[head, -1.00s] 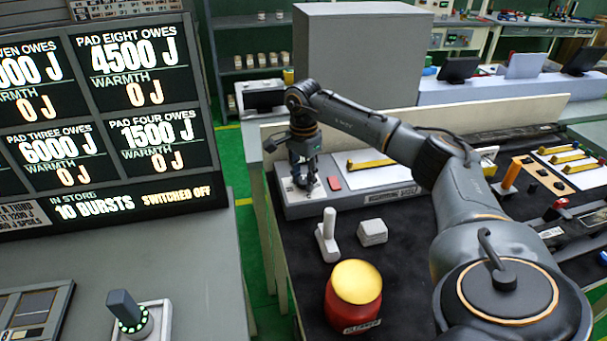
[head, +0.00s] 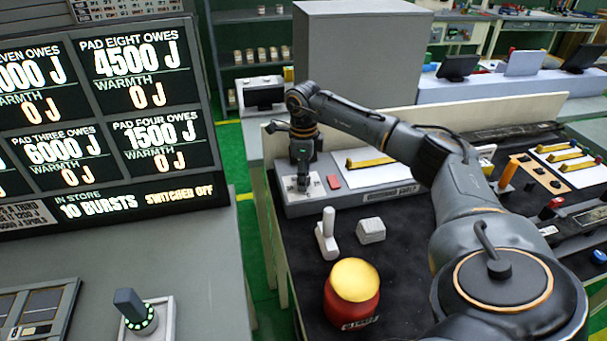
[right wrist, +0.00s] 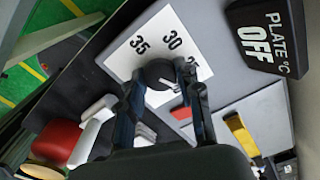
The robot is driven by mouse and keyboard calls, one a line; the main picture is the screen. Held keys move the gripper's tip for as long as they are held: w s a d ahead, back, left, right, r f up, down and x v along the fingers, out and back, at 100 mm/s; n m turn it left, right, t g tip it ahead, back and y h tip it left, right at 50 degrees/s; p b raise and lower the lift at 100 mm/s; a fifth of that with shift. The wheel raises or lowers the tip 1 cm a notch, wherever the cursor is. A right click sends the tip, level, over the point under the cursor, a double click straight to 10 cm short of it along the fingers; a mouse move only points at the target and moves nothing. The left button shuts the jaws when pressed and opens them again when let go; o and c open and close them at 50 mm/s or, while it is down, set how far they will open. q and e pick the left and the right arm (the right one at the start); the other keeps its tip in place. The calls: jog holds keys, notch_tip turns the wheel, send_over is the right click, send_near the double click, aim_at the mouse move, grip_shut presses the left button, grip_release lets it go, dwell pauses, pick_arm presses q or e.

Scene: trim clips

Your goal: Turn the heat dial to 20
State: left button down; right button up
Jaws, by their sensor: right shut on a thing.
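The heat dial is a dark round knob (right wrist: 155,72) on a white card (right wrist: 140,45) printed with 35, 30 and a partly hidden number. My right gripper (right wrist: 160,78) is shut on the knob, with one finger on each side. In the head view my right gripper (head: 303,186) points down onto the white dial card (head: 318,190) at the left end of the grey panel, and the knob is hidden there. A black display (right wrist: 265,35) beside the card reads PLATE °C OFF. My left gripper is not in view.
A red block (head: 334,182) sits on the panel right beside the dial. A white handle (head: 327,235), a white block (head: 371,230) and a red pot with a yellow top (head: 354,290) stand in front. A tall grey box (head: 355,60) stands behind.

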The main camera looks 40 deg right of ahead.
jog(key=m, duration=0.4)
jog(key=shift+m+p, duration=0.3)
jog(key=shift+p, duration=0.05)
dwell(0.4)
jog(key=o, duration=1.1)
jog(key=shift+o, duration=0.2)
notch_tip(320, 180, up, 12)
